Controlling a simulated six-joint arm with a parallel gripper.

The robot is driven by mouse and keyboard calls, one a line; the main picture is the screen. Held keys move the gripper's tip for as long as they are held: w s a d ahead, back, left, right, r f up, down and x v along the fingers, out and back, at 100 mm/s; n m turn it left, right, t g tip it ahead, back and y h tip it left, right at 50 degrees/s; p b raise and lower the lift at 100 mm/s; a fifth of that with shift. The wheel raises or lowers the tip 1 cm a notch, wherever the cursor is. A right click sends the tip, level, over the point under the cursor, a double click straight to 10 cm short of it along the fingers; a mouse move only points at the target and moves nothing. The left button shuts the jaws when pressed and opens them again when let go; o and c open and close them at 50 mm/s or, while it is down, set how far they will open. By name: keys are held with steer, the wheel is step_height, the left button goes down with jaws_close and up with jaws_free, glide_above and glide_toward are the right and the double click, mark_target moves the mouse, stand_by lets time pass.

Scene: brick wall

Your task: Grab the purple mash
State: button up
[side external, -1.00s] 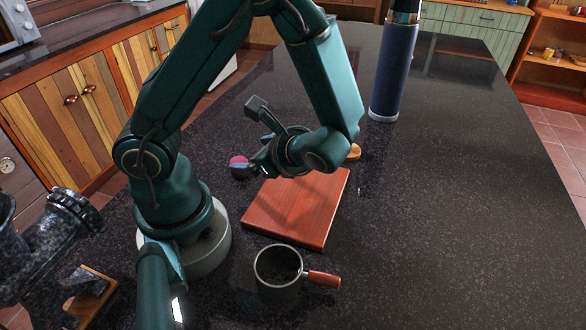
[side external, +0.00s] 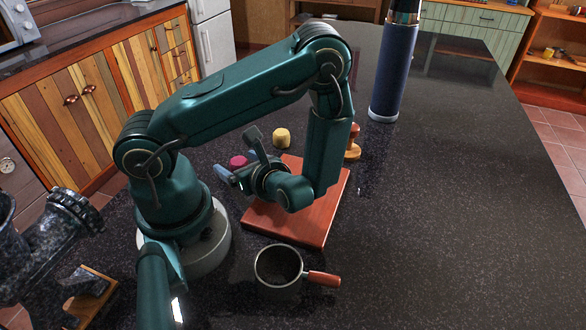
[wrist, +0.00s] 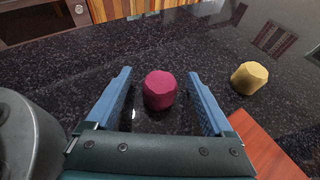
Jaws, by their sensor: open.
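The purple mash is a small magenta-purple lump (wrist: 160,90) on the dark speckled counter. In the wrist view it lies between and slightly beyond the two blue fingers of my gripper (wrist: 162,96), with a gap on each side. In the side external view the purple lump (side external: 238,161) shows just behind my gripper (side external: 234,155), partly close to its fingers. My gripper is open and empty. Whether the fingers are level with the lump cannot be told.
A yellow lump (side external: 281,138) sits behind, also right in the wrist view (wrist: 249,77). A reddish wooden board (side external: 318,225) lies under my wrist. The right side is clear.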

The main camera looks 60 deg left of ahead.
steer(key=c, duration=1)
steer(key=shift+r, duration=0.1)
steer(key=shift+c, duration=0.2)
